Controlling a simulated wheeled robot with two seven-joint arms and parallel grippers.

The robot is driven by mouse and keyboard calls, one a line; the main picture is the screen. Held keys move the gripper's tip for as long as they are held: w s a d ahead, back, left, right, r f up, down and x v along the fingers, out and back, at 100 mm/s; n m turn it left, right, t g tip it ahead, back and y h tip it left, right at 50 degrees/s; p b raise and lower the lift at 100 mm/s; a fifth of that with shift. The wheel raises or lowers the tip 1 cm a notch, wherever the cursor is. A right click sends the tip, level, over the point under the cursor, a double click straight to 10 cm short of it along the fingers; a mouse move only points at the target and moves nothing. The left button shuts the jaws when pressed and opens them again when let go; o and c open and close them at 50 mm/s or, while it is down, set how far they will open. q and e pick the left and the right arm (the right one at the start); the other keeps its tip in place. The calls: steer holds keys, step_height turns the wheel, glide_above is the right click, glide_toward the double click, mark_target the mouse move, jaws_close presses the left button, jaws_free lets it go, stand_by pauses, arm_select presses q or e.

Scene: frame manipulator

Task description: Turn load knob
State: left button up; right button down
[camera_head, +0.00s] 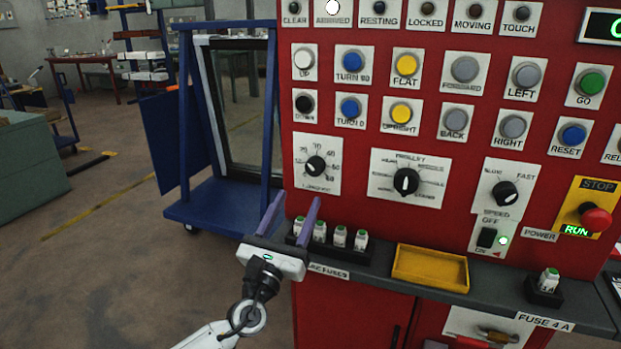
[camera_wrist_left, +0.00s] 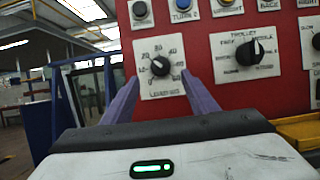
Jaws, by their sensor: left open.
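The load knob (camera_head: 316,166) is a small black dial on a white numbered plate at the left edge of the red panel. It also shows in the left wrist view (camera_wrist_left: 160,66), between and beyond my fingers. Its exact setting is too small to read. My left gripper (camera_head: 297,201) has its two purple fingers apart and empty, pointing up toward the panel. In the head view the fingertips are just below the knob plate. They appear apart from the knob. My right gripper is not in view.
A trolley knob (camera_head: 406,181) and a speed knob (camera_head: 505,194) lie to the right. Below are several fuses (camera_head: 340,236) on a ledge, a yellow tray (camera_head: 429,268) and a red stop button (camera_head: 595,218). A blue frame rack (camera_head: 215,205) stands left of the panel.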

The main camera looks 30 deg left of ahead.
mark_target(313, 169)
arm_select(q)
steer(key=p+x, duration=0.1)
steer(key=x, duration=0.7)
steer(key=shift+w, duration=0.25)
steer(key=shift+w+a+r, duration=0.1)
steer(key=shift+w+r, duration=0.1)
steer(key=shift+w, duration=0.35)
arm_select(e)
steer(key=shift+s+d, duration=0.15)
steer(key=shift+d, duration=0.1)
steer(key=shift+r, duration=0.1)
arm_select(q)
steer(key=c, duration=1.1)
steer(key=shift+o, duration=0.2)
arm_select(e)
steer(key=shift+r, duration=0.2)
